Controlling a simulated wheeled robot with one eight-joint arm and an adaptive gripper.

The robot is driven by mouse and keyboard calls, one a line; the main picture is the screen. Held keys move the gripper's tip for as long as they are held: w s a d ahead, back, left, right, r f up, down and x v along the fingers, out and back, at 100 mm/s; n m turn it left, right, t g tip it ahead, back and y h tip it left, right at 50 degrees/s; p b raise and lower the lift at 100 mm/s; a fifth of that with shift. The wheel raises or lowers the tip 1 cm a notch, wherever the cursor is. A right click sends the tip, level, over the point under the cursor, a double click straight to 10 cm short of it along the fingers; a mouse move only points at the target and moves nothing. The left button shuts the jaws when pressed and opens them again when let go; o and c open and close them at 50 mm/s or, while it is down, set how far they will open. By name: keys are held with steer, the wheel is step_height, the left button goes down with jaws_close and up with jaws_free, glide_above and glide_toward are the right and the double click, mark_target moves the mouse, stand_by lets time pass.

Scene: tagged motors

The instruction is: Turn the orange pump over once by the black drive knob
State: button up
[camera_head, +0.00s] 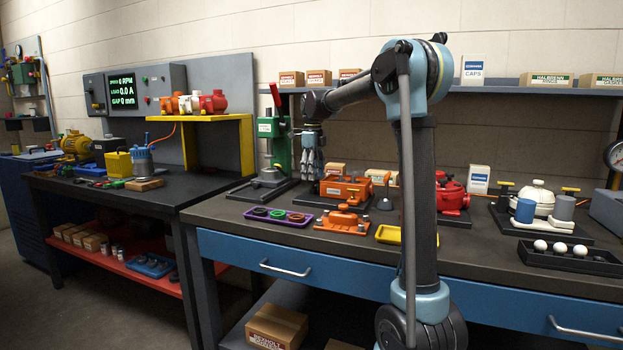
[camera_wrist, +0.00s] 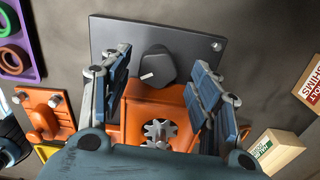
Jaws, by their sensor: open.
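The orange pump (camera_head: 346,190) sits on a dark base plate on the right-hand bench. In the wrist view its orange body (camera_wrist: 128,104) shows a grey gear (camera_wrist: 160,132) on it. The black drive knob (camera_wrist: 157,68) is at the pump's end toward the plate, with a short white mark on its lower left side. My gripper (camera_head: 312,165) is above the pump's left end. In the wrist view my gripper (camera_wrist: 161,62) is open, one finger left and one right of the knob, with visible gaps on both sides. My gripper hides part of the pump body.
A purple tray with rings (camera_head: 280,217) and an orange bracket (camera_head: 343,220) lie in front of the pump. A green press (camera_head: 271,150) stands to the left, a red pump (camera_head: 452,193) to the right. A small carton (camera_wrist: 280,148) is near the right finger in the wrist view.

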steer(key=shift+f, duration=0.7)
steer(key=shift+c, duration=0.6)
steer(key=c, duration=1)
steer(key=shift+o, duration=0.2)
steer(key=shift+n, duration=0.3)
steer(key=n, duration=0.3)
steer(key=shift+o, duration=0.2)
steer(key=shift+w+r+n, duration=0.1)
steer(key=shift+n, duration=1.9)
